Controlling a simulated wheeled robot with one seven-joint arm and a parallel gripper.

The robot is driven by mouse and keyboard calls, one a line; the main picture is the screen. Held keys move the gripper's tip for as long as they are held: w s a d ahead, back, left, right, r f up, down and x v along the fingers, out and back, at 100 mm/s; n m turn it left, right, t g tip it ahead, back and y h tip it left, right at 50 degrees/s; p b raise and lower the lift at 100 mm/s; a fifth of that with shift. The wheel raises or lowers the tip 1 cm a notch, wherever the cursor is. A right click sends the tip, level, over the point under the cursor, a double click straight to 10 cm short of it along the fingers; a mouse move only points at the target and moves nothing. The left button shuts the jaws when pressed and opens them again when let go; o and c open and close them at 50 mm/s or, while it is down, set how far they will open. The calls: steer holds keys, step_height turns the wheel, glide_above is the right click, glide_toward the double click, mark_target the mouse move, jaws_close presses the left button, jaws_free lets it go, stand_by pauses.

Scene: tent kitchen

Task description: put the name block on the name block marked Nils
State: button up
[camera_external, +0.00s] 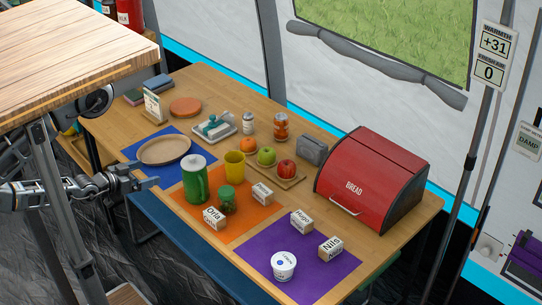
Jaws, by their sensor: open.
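The white name block marked Nils (331,247) sits on the right part of the purple mat (318,284). A second block, seemingly marked Hugo (301,222), sits behind it to the left, near the mat's back edge. A block marked Orla (214,218) stands on the orange mat (246,226) at its front left. Another block (262,194) stands on the orange mat's right part; its lettering is too small to read. The blocks stand apart. My gripper (151,183) is open and empty at the table's left front edge, near the blue mat (138,151), far left of the Nils block.
A white tub (283,266) is left of Nils. A red bread box (372,181) stands behind.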

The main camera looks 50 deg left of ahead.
steer(key=shift+a+r, duration=0.1)
stand_by(0.3)
steer(key=g+p, duration=0.1)
steer(key=p, duration=0.3)
glide_toward(209, 218)
steer(key=x, duration=0.5)
steer(key=shift+a+r, duration=0.1)
steer(key=shift+a, duration=0.2)
steer(key=x, duration=0.7)
steer(key=shift+w+d+f+p, duration=0.1)
steer(key=shift+d+f+p, duration=0.2)
steer(key=shift+d, duration=0.1)
steer(key=c, duration=1.1)
steer(key=shift+r, duration=0.15)
